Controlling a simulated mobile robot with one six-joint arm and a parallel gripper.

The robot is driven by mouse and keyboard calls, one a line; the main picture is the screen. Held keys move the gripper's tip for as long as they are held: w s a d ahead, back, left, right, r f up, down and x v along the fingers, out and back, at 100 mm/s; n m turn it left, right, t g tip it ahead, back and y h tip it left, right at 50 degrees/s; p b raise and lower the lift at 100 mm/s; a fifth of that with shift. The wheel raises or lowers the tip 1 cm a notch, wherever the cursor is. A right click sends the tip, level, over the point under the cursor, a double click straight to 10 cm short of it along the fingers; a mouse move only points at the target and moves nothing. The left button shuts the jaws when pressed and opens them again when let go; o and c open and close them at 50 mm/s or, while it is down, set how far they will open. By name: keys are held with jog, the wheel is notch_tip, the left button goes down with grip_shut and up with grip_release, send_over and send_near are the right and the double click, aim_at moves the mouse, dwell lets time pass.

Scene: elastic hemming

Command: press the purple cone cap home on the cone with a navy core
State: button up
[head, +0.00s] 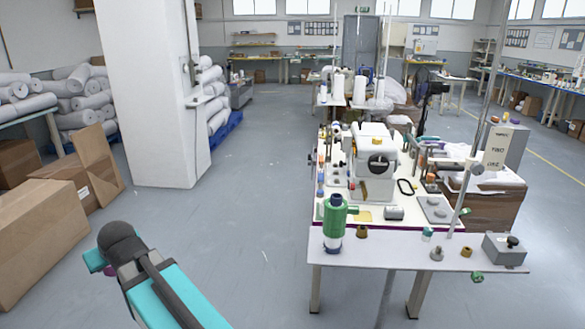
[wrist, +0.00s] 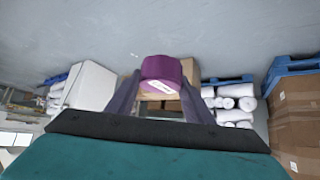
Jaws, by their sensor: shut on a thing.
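In the head view my arm is at the lower left, over open floor, and only a sliver of purple shows beside the wrist. My gripper is well to the left of the table, apart from the cone.
A grey box with a black knob (head: 504,248) and small brown and grey parts are on the table's front. A white sewing machine (head: 374,160) stands behind. Cardboard boxes (head: 40,235) and a white pillar (head: 150,95) are at left. The floor between is clear.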

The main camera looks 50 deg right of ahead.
jog(key=shift+w+d, duration=0.15)
jog(key=shift+w, duration=0.1)
jog(key=shift+d, duration=0.15)
jog(key=shift+d+r, duration=0.1)
jog(key=shift+d, duration=0.1)
jog(key=s+d+r+m+h+p, duration=0.1)
jog(key=s+d+r+m+h, duration=0.1)
jog(key=d, duration=1.7)
jog(key=s+d+r+m+h+p, duration=0.1)
jog(key=d+r+m, duration=0.15)
jog(key=d, duration=1.55)
jog(key=s+d+r+m, duration=0.1)
jog(key=s+d, duration=0.6)
jog(key=d, duration=0.3)
jog(key=s+d+r+m+g+h+p, duration=0.1)
jog(key=s+d+r, duration=0.1)
jog(key=s+d, duration=0.6)
jog(key=s+d+r+m+h+p, duration=0.1)
jog(key=s+d, duration=0.6)
jog(key=d, duration=0.7)
jog(key=shift+s+r+g, duration=0.3)
jog(key=shift+r+g, duration=0.1)
jog(key=shift+r, duration=0.3)
